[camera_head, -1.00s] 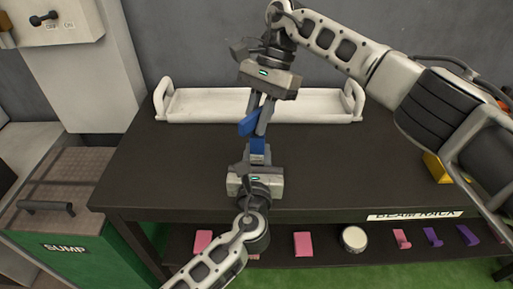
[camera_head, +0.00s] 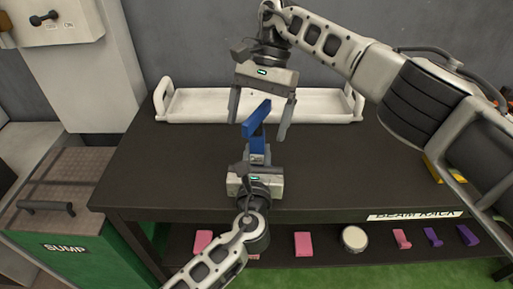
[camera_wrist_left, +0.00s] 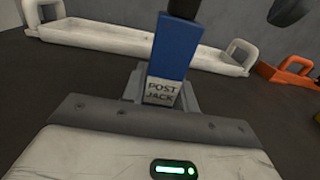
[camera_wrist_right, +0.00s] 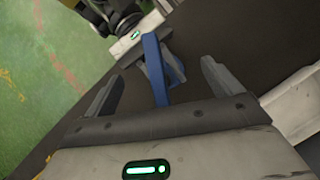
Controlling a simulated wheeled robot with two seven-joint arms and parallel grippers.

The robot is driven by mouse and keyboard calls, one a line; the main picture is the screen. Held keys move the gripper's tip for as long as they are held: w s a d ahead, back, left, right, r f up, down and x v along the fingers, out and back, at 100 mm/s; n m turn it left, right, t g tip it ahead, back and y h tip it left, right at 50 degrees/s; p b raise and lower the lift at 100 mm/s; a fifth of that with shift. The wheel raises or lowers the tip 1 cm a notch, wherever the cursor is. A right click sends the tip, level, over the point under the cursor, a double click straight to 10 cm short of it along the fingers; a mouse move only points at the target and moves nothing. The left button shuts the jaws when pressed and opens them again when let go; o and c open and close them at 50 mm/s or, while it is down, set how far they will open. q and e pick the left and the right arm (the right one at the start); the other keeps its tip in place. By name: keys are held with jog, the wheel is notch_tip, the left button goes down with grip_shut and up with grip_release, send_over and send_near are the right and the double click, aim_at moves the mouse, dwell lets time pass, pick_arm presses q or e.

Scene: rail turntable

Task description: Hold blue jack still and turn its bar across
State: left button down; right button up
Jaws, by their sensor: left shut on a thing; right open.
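The blue jack (camera_head: 257,146) stands upright on the dark table. Its lower post is between the fingers of my left gripper (camera_head: 257,158), which is shut on it. The left wrist view shows the blue post (camera_wrist_left: 172,52) with a "POST JACK" label and a dark part above it. The blue bar (camera_head: 257,118) sits on top and slants from near left to far right in the head view. My right gripper (camera_head: 260,128) is open, its fingers apart on either side of the bar. The right wrist view shows the bar (camera_wrist_right: 154,68) between the spread fingers, seemingly touching neither.
A white tray (camera_head: 210,119) with end handles lies behind the jack. A shelf below the table's front holds pink blocks (camera_head: 304,244), a round white-topped thing (camera_head: 354,238) and purple pieces. A green sump box (camera_head: 60,255) stands at left.

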jog(key=shift+r, duration=4)
